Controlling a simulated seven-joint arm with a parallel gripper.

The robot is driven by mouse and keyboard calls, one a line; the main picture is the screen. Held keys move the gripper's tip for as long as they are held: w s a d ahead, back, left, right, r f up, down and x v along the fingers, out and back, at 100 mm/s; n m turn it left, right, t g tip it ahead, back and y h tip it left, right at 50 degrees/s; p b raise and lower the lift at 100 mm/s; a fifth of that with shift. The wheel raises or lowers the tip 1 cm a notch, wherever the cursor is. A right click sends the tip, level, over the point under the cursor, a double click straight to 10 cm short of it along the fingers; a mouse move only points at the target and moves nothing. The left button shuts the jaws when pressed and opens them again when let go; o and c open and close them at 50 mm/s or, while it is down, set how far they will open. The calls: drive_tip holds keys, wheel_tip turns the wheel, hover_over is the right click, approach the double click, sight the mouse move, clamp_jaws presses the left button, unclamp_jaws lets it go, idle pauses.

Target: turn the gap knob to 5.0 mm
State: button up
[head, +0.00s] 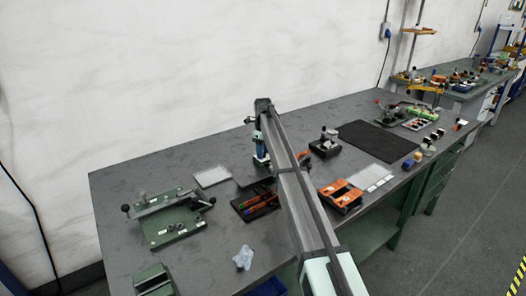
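A green bench machine (172,232) with a grey cross bar stands at the left of the workbench. It has black ball ends at both sides and small metal knobs on and near its base. I cannot tell which of these is the gap knob, and no scale or 5.0 mm mark is readable. My arm reaches from the lower middle to the back of the bench. My gripper (261,158) hangs at its far end, to the right of and behind the green machine, apart from it. Its fingers are too small and partly hidden to tell whether they are open.
A black tray (247,207) with coloured tools, a pale sheet (212,177) and a crumpled clear piece (243,257) lie near the machine. An orange-and-black fixture (341,195), a small black device (325,146) and a black mat (385,144) are right of my arm. Bench behind the machine is clear.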

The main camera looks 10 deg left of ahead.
clamp_jaws()
drive_tip(key=shift+n, duration=0.3)
